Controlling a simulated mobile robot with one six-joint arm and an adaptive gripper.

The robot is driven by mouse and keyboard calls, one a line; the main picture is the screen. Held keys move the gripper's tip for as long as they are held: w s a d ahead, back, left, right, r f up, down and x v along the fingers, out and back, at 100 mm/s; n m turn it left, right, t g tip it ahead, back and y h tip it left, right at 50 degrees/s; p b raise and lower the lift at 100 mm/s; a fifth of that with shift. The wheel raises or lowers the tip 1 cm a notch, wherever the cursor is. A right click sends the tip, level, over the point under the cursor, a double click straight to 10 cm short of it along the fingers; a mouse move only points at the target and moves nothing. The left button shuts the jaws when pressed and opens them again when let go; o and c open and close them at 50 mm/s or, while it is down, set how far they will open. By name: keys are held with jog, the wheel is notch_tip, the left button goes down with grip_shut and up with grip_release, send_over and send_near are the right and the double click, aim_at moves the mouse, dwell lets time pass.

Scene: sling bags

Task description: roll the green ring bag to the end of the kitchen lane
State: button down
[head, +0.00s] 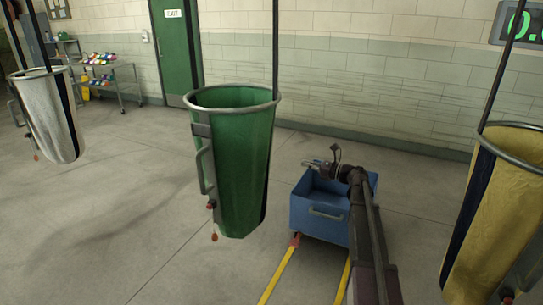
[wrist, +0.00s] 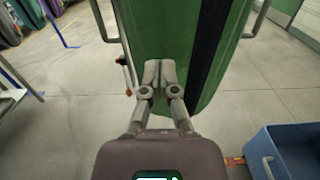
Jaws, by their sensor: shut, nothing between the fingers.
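The green ring bag (head: 240,165) hangs upright by its metal ring from a dark strap in the middle of the head view. A grey handle (head: 206,172) runs down its left side, with a small red tag below. In the wrist view the green bag (wrist: 180,35) fills the upper middle, with a dark stripe down it. My gripper (wrist: 160,72) is shut and empty, its fingertips in front of the bag's lower part. In the head view my gripper (head: 312,164) is right of the bag, with a gap between, above a blue cart.
The blue cart (head: 320,215) stands on the floor between yellow floor lines (head: 278,276). A white bag (head: 48,115) hangs at the left and a yellow bag (head: 505,210) at the right. A shelf trolley (head: 110,85) stands by the back wall. The floor at front left is clear.

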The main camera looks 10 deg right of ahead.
aim_at(267, 152)
jog(key=shift+w, duration=0.1)
dwell(0.3)
jog(key=x, duration=1.4)
jog(key=shift+r, duration=0.1)
jog(key=shift+x, duration=1.45)
jog(key=shift+a+r+p, duration=0.1)
jog(key=shift+r+p, duration=0.05)
jog(key=shift+p, duration=0.15)
jog(key=shift+w, duration=0.15)
jog(key=v, duration=1.4)
jog(key=shift+s, duration=0.45)
